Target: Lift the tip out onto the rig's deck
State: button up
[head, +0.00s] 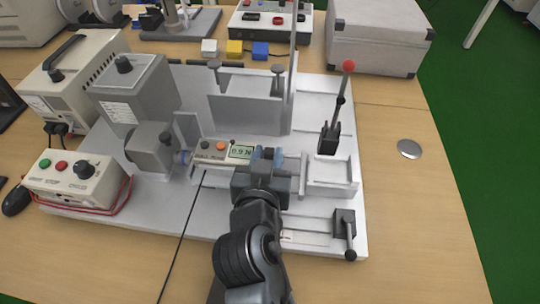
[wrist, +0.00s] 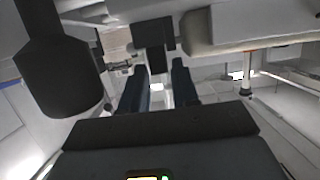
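The rig's pale deck (head: 90,217) lies across the bench and carries the gear. A force gauge (head: 222,151) with orange and black buttons and a small lit screen lies along its middle. My gripper (head: 266,154) is over the deck at the gauge's right end and hides what is there. In the wrist view, its two dark fingers (wrist: 160,78) stand apart with a pale gap between them. A dark block (wrist: 156,36) lies just beyond the fingertips, and a thin metal rod (wrist: 118,65) is left of them. I cannot make out the tip for certain.
A red-knobbed lever (head: 340,108) and a black clamp (head: 344,226) stand on the deck's right side. A grey upright plate (head: 245,113) stands behind my gripper. A control box (head: 75,177) sits at the left. The deck's front right is mostly bare.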

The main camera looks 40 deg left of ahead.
grip_shut()
